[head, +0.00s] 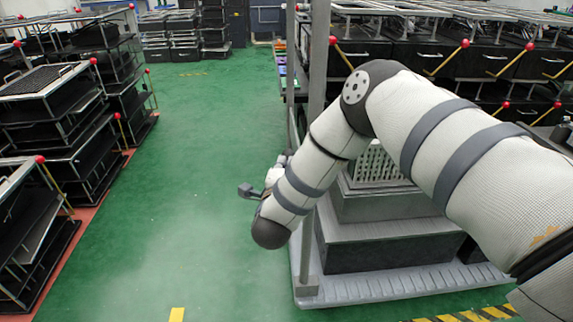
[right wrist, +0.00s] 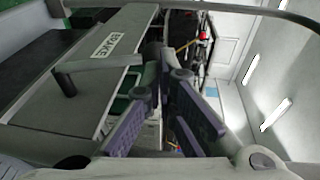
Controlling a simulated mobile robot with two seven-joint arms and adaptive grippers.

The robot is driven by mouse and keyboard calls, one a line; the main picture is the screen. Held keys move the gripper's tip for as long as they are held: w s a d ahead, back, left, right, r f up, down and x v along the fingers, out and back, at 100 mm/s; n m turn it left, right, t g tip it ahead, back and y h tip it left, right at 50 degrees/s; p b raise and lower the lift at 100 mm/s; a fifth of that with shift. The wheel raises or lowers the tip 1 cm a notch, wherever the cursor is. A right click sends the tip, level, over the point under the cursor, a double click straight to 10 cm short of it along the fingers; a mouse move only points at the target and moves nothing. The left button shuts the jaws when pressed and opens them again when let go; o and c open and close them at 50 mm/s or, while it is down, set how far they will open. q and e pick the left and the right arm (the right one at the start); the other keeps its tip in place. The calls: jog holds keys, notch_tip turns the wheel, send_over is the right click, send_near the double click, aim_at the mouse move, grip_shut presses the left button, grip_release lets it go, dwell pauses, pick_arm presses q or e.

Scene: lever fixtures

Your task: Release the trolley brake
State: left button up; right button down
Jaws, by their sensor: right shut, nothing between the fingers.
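The trolley (head: 400,287) stands on the floor at the centre right of the head view, with a grey ribbed base and stacked crates. In the right wrist view a white label reading BRAKE (right wrist: 111,38) sits on a grey panel. Beside it is a grey lever (right wrist: 95,65) with a dark stub at its left end. My right gripper (right wrist: 166,82) is shut and empty, its purple-padded fingers to the right of the lever's stub. The lever's other end lies near the fingertips; I cannot tell whether they touch. In the head view my right arm hides most of the gripper and the lever.
Racks of black bins (head: 62,150) line the left side, and more racks (head: 440,58) stand behind the trolley. A grey upright post (head: 318,60) rises from the trolley. The green floor (head: 180,180) to its left is clear.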

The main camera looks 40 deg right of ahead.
jog(key=shift+w+d, duration=0.3)
